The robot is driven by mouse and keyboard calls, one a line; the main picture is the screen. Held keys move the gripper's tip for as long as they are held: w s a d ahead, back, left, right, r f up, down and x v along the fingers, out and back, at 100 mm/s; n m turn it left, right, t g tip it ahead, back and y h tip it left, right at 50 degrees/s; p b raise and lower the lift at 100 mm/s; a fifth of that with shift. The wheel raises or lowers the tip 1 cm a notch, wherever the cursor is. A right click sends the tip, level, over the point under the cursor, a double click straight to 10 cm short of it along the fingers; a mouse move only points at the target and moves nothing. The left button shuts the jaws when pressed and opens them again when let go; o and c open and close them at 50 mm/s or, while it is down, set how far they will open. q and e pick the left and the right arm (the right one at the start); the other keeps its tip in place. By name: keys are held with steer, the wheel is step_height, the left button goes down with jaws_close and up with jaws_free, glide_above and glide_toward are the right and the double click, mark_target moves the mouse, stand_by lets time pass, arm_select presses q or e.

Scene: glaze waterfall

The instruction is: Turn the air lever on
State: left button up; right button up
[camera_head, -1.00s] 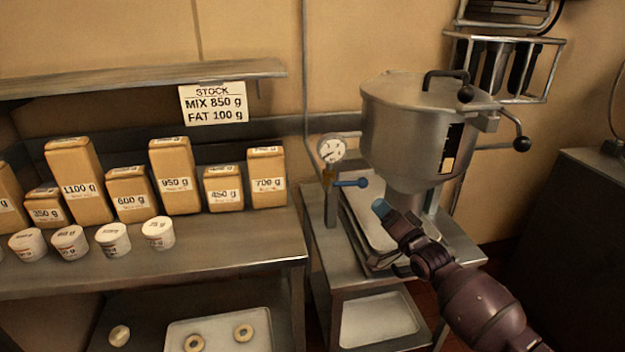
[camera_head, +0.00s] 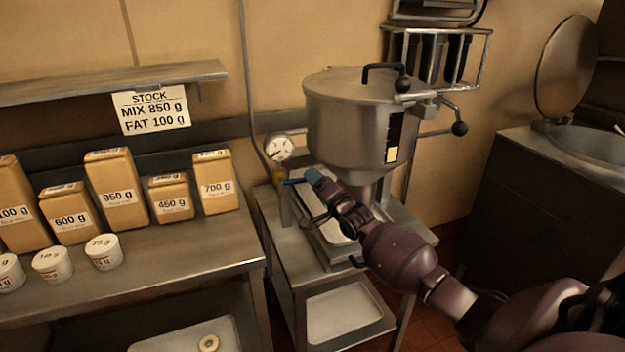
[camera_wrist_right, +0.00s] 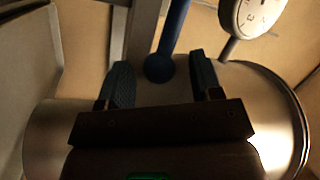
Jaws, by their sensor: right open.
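The air lever is a blue rod with a ball end (camera_head: 292,181), below a round pressure gauge (camera_head: 279,148) beside the hopper machine. In the right wrist view the blue lever (camera_wrist_right: 174,32) comes down from the top, its ball end at the opening between my two fingers. My right gripper (camera_head: 315,178) is at the lever's end in the head view; it is open, with a dark finger on each side of the ball in the wrist view (camera_wrist_right: 159,66). I cannot tell whether a finger touches it. My left gripper is not in view.
The metal hopper (camera_head: 350,125) stands just behind and right of my right gripper. A steel cart (camera_head: 280,240) is beneath. A bench at left carries several bags and tubs. A dark cabinet with an open round lid (camera_head: 566,66) stands at right.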

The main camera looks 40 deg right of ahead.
steer(key=shift+x, duration=0.8)
